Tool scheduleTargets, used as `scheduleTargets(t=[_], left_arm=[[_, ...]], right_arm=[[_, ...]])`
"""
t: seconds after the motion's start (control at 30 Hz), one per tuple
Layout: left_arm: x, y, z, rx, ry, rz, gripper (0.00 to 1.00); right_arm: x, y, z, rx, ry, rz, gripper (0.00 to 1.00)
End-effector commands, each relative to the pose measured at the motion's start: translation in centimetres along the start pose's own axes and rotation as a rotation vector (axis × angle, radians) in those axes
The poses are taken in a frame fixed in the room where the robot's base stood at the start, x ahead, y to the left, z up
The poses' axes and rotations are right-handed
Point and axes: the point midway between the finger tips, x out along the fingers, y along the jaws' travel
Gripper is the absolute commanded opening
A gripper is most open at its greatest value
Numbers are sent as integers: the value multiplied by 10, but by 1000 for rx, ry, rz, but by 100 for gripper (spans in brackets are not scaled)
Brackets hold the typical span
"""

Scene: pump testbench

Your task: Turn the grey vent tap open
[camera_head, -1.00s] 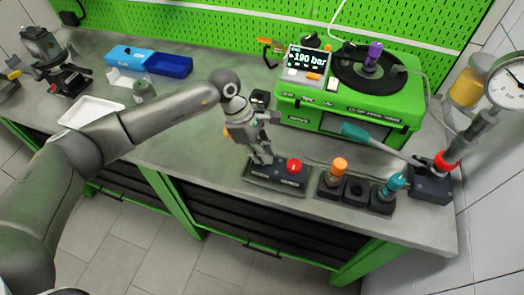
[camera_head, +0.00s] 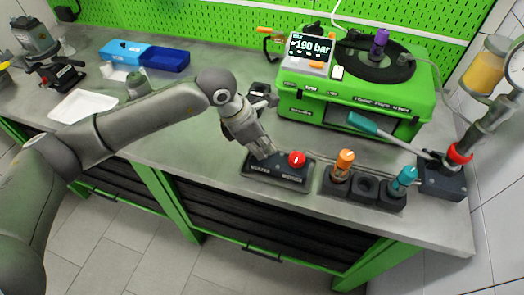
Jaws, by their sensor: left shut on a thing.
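My left gripper (camera_head: 263,154) reaches down from the left onto the left part of a black control block (camera_head: 280,181) near the bench's front edge. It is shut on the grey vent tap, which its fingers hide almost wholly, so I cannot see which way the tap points. A red knob (camera_head: 297,159) stands on the same block, just right of the fingertips and apart from them. My right gripper is not in view.
A black holder (camera_head: 364,206) with orange (camera_head: 344,161) and teal (camera_head: 404,179) pieces stands right of the block. Behind is the green test unit (camera_head: 350,105), its display reading 190 bar. A teal-handled lever (camera_head: 366,124) and gauge column are at right.

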Motion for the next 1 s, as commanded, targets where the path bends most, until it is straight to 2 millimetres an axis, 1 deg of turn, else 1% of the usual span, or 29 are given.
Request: scheduleTargets(t=[0.03, 0.6, 0.8, 1.0], left_arm=[[5, 0, -2, -37, -2, 19, 0], [6, -3, -1, -534, -3, 226, 0], [5, -3, 0, -687, -3, 287, 0], [3, -4, 1, -803, -1, 334, 0]], right_arm=[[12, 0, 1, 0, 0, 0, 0], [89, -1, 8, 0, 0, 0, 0], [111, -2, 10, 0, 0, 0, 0], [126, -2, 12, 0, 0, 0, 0]])
